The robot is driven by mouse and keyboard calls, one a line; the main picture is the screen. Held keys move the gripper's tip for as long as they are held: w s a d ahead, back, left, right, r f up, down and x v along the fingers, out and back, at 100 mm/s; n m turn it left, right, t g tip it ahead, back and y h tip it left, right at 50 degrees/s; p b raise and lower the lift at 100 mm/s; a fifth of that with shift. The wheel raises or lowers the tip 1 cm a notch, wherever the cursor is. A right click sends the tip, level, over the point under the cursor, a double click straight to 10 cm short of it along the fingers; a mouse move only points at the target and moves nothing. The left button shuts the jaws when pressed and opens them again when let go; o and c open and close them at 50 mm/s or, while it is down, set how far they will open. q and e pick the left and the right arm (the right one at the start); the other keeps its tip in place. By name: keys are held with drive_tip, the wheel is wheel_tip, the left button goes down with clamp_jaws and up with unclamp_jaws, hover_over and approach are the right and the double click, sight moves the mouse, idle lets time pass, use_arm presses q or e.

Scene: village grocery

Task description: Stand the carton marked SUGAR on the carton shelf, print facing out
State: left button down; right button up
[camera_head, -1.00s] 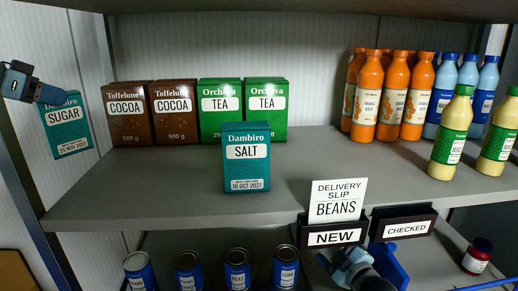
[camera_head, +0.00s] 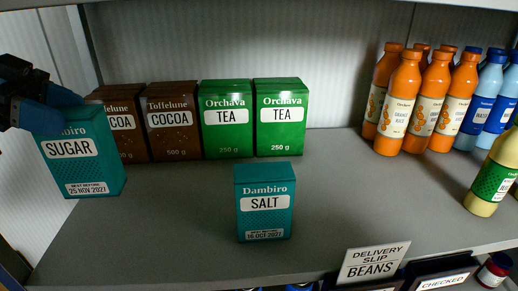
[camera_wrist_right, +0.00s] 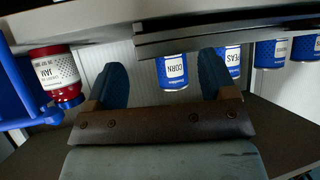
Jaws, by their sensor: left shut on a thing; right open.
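The teal SUGAR carton (camera_head: 84,160) is held by my left gripper (camera_head: 52,112) at the left of the head view. The carton is roughly upright, slightly tilted, with its SUGAR print facing me. The gripper covers its top. It appears in front of the left cocoa carton and partly hides it. The carton shelf (camera_head: 170,215) is the grey board below. A teal SALT carton (camera_head: 264,203) stands on it near the front, print facing out. My right gripper (camera_wrist_right: 157,80) is open in the right wrist view, with nothing between its fingers.
Cocoa cartons (camera_head: 174,122) and green tea cartons (camera_head: 227,120) stand in a row behind. Orange bottles (camera_head: 398,103) and blue bottles (camera_head: 486,100) stand at right. A delivery slip reading BEANS (camera_head: 373,263) is at the front edge. Shelf left of SALT is clear.

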sight(83, 174)
use_arm(q)
drive_tip(key=shift+s+d, duration=0.1)
drive_tip(key=shift+s+f, duration=0.1)
drive_tip(key=shift+f, duration=0.1)
wheel_tip(83, 174, down, 10)
drive_tip(key=shift+r+p, duration=0.2)
drive_tip(key=shift+p, duration=0.15)
use_arm(e)
drive_tip(key=shift+s+r, duration=0.15)
drive_tip(key=shift+s, duration=0.25)
use_arm(q)
drive_tip(key=c, duration=0.5)
unclamp_jaws()
drive_tip(key=shift+f, duration=0.1)
